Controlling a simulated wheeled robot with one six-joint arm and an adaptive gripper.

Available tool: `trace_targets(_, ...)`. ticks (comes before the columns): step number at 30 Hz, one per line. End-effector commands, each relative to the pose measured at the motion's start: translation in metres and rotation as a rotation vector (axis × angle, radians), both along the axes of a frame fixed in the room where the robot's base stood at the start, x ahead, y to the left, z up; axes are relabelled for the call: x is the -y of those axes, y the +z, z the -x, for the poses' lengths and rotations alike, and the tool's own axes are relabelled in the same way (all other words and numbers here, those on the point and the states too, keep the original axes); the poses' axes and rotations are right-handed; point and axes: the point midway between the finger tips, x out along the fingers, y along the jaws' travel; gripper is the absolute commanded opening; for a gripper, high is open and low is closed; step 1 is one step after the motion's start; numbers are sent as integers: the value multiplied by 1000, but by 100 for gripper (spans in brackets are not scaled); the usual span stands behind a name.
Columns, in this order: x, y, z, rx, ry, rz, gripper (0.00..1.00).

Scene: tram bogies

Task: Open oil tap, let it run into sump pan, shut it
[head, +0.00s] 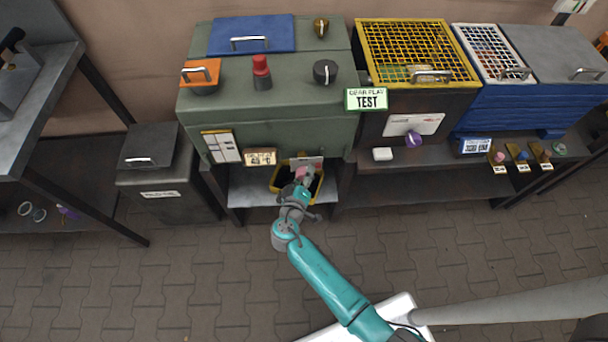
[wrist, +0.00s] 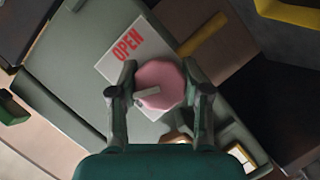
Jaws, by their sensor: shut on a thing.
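A pink round knob (wrist: 160,84) with a pale pointer bar sits on the green cabinet (head: 265,120), over a white plate with red "OPEN" lettering (wrist: 127,46). I take the knob to be the oil tap. My gripper (wrist: 160,80) is shut on the knob, one finger on each side. In the wrist view the pointer bar lies slantwise, its lower end to the left. In the head view my gripper (head: 303,180) covers part of the knob. A yellow-rimmed pan (head: 275,184), which looks like the sump pan, stands below on the shelf. I cannot tell whether oil runs.
The green cabinet carries a red knob (head: 262,72), a black knob (head: 325,72) and a blue lid (head: 252,35). A dark bin (head: 160,185) stands to the left. A yellow mesh box (head: 415,52) stands to the right. The paved floor in front is clear.

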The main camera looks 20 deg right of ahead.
Motion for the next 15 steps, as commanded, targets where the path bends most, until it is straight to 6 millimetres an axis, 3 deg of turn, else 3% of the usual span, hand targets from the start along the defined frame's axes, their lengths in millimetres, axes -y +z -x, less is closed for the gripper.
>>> trace_targets(15, 0, 1, 0, -115, 2, 356, 13)
